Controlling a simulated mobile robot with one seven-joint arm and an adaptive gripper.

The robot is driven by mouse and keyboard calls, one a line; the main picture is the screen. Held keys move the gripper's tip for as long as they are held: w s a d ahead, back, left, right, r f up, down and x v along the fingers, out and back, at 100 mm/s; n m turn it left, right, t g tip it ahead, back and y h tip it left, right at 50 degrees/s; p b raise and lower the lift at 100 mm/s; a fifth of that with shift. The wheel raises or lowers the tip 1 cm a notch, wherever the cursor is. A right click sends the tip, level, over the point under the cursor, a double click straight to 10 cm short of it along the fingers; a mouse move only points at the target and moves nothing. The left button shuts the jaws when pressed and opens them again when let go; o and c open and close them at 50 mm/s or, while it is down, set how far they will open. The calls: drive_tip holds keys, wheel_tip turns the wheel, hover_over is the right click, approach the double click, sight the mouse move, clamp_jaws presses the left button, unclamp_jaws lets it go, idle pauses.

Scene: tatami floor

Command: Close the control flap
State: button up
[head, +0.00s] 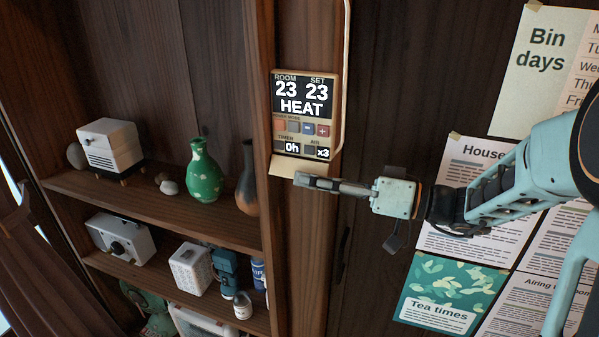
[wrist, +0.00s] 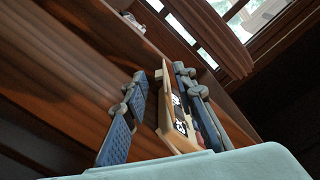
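The control panel (head: 302,118) is a beige wall unit on a wooden post in the head view. Its screen reads ROOM 23, SET 23 and HEAT, with buttons, 0h and x3 below. Its beige control flap (head: 290,166) sticks out from the lower edge, open, with the buttons uncovered. My gripper (head: 304,181) reaches in from the right, its fingertips just below the flap; I cannot tell whether they touch it. In the wrist view my gripper's fingers (wrist: 160,75) are apart, with the panel (wrist: 179,112) showing between them. Nothing is visibly held.
A wooden shelf (head: 165,205) on the left holds a green vase (head: 204,175), a dark vase (head: 247,180), a white box-shaped device (head: 112,147) and other items. A cable (head: 345,80) runs beside the panel. Paper notices (head: 470,200) hang on the right.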

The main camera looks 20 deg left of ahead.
drive_tip(key=shift+w+a, duration=0.1)
drive_tip(key=shift+a, duration=1.3)
drive_tip(key=shift+c, duration=0.4)
clamp_jaws()
